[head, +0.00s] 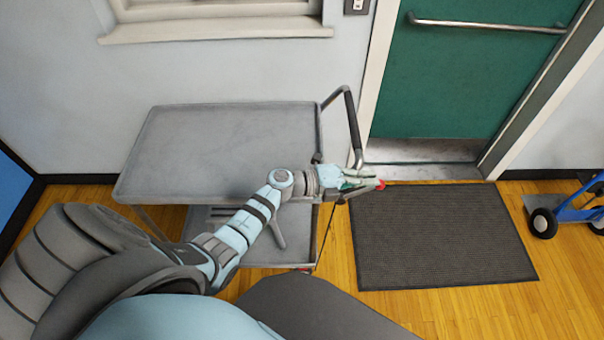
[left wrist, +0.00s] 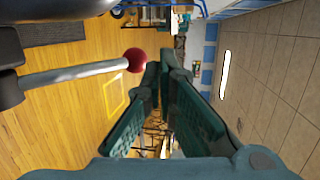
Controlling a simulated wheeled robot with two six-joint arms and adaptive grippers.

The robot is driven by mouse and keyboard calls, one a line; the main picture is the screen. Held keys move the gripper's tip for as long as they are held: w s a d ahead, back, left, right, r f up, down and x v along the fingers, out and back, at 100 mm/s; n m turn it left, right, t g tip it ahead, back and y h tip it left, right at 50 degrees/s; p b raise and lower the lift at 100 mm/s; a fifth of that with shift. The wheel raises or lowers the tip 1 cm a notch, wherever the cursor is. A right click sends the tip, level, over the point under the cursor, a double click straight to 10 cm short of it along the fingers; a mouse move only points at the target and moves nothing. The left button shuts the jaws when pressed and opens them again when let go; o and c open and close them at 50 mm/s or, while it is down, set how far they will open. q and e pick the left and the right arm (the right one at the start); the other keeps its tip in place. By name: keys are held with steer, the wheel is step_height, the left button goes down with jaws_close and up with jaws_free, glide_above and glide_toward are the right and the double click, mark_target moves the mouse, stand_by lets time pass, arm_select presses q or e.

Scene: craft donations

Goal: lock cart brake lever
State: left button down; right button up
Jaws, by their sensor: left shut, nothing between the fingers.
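The grey cart (head: 215,150) stands against the wall, with a tubular push handle (head: 353,125) at its right end. The brake lever is a metal rod (left wrist: 75,76) with a round red knob (left wrist: 136,60) at its end. The red knob also shows in the head view (head: 381,184), right by my left fingertips. My left gripper (head: 370,183) reaches past the cart's right end. In the left wrist view its green fingers (left wrist: 166,68) are together and empty. The knob is just left of them there; whether they touch, I cannot tell. My right gripper is not in view.
A dark floor mat (head: 440,238) lies right of the cart, in front of a green door (head: 470,85) with a push bar. A blue hand truck (head: 575,212) stands at the right edge. The cart has a lower shelf (head: 255,250). Wooden floor is clear in front of the mat.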

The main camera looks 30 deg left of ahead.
arm_select(q)
steer(key=shift+r, duration=0.1)
steer(key=s+a+r+p, duration=0.4)
steer(key=s+r+p, duration=0.2)
steer(key=r, duration=0.5)
steer(key=shift+s+a+r+p, duration=0.15)
steer(key=shift+a+r+p, duration=0.1)
steer(key=shift+p, duration=0.3)
